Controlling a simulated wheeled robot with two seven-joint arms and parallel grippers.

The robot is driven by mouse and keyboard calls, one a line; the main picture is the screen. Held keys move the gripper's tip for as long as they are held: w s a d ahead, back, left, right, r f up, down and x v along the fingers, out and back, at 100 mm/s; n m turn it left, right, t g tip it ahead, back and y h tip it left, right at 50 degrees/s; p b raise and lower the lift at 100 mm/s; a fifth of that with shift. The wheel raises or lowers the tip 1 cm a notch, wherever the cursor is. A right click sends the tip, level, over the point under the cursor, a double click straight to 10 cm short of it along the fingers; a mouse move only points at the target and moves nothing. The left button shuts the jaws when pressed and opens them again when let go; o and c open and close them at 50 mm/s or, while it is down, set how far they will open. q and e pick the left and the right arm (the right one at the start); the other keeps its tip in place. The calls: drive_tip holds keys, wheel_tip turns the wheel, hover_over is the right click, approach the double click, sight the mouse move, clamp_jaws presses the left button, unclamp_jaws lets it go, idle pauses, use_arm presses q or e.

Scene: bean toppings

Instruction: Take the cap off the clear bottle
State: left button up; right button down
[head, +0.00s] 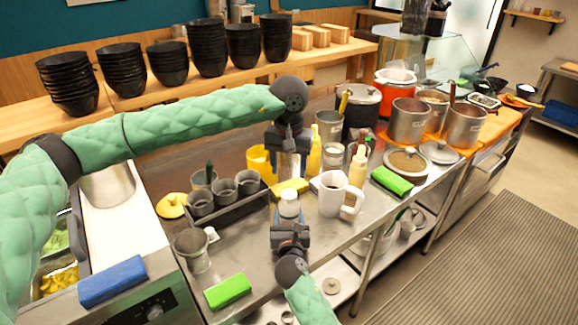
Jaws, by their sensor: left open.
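The clear bottle (288,212) with a pale cap (289,195) stands on the steel counter, in the middle of the head view. My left gripper (289,150) is open and points down, above and behind the cap in the picture, apart from it. My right gripper (290,231) comes from the lower edge and is at the near side of the bottle. Its fingertips overlap the bottle's lower part, so I cannot tell whether they grip it.
A white mug (334,195) stands close right of the bottle, and a black rack (228,207) with metal cups is at left. A yellow squeeze bottle (315,152) and a cream one (357,166) stand behind. A green sponge (228,291) lies in front.

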sight(289, 194)
use_arm(q)
drive_tip(key=m, duration=0.3)
drive_tip(key=shift+m, duration=0.3)
drive_tip(key=shift+f, duration=4.05)
drive_tip(key=shift+c, duration=0.3)
